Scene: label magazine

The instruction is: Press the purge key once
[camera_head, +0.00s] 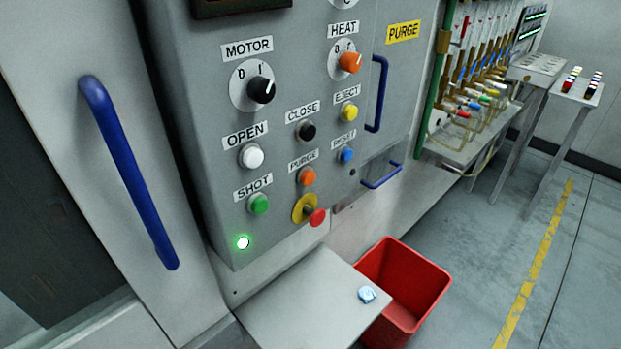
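The purge key is an orange round button (307,176) on the grey control panel (215,120), under a small white PURGE label (304,161). It sits between the green SHOT button (259,204) and the blue button (346,155), just above a red mushroom knob on a yellow ring (316,216). A yellow PURGE sign (404,31) is at the panel's upper right. Nothing covers the key. Neither of my grippers is in view.
Black CLOSE (307,130), white OPEN (252,156) and yellow EJECT (349,112) buttons surround the key. A grey shelf (290,310) with a small pale blue item (367,294) and a red bin (425,275) stand below. A blue handle (130,175) juts out at left.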

